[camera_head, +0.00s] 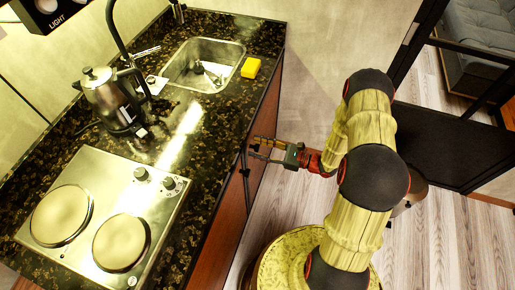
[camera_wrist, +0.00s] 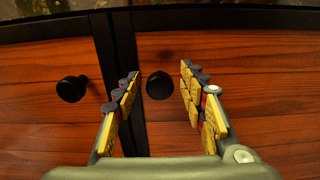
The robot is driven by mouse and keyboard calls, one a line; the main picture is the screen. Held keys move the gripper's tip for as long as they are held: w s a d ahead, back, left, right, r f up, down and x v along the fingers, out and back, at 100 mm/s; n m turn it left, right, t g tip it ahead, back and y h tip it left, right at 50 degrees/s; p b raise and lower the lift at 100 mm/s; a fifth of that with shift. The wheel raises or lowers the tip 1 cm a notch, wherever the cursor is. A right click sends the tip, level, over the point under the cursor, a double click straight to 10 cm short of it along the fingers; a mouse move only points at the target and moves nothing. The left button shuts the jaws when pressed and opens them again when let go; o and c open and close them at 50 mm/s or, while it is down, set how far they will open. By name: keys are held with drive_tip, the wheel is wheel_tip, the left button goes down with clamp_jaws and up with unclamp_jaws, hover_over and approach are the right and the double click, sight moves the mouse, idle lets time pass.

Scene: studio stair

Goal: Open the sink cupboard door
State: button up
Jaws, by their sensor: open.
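The sink cupboard's wooden front (camera_head: 263,120) is seen edge-on below the counter in the head view. In the wrist view, a reddish-brown door (camera_wrist: 250,95) with a dark frame is on the right, with a round black knob (camera_wrist: 160,85) near its left edge. My gripper (camera_head: 262,148) is at the cupboard front, below the counter edge. In the wrist view my gripper (camera_wrist: 160,77) is open, with the knob showing between its two yellow-padded fingers. I cannot tell whether either finger touches the knob. The door looks shut.
A neighbouring door (camera_wrist: 45,90) with its own black knob (camera_wrist: 71,89) is left of it. The dark counter (camera_head: 215,120) overhangs above and carries a sink (camera_head: 190,72), yellow sponge (camera_head: 251,68), kettle (camera_head: 110,98) and hob (camera_head: 105,190). Wooden floor (camera_head: 455,235) lies open at right.

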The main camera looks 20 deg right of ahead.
drive_tip(key=shift+w+a, duration=0.15)
drive_tip(key=shift+a, duration=0.05)
drive_tip(key=shift+c, duration=0.6)
clamp_jaws()
